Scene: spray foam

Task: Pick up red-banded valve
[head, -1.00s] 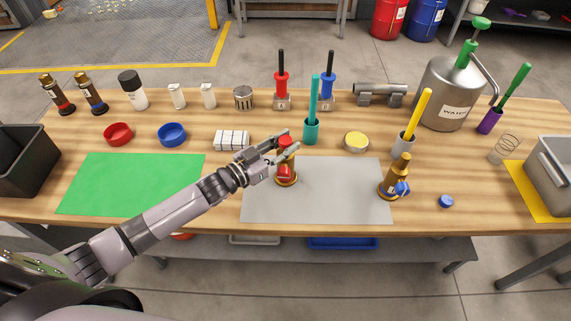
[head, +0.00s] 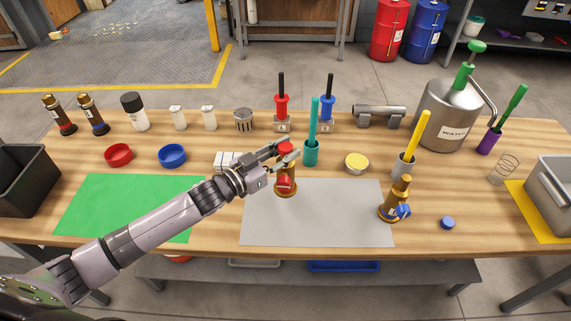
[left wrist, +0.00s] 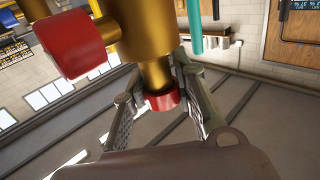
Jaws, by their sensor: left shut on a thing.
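The red-banded valve (head: 287,185) is a brass body with a red cap at its top and a red knob on its side. It is upright over the back of the grey mat (head: 310,225) and appears slightly raised. My left gripper (head: 287,151) is shut on its upper part. In the left wrist view the brass valve (left wrist: 150,45) fills the upper middle, its red cap between the two fingers and its red knob (left wrist: 73,43) at upper left. My right gripper is not in view.
A blue-knobbed brass valve (head: 393,205) stands at the mat's right, near a yellow-handled brush cup (head: 404,166). A teal brush holder (head: 311,152) is close behind the held valve. A green mat (head: 130,207) lies clear at left.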

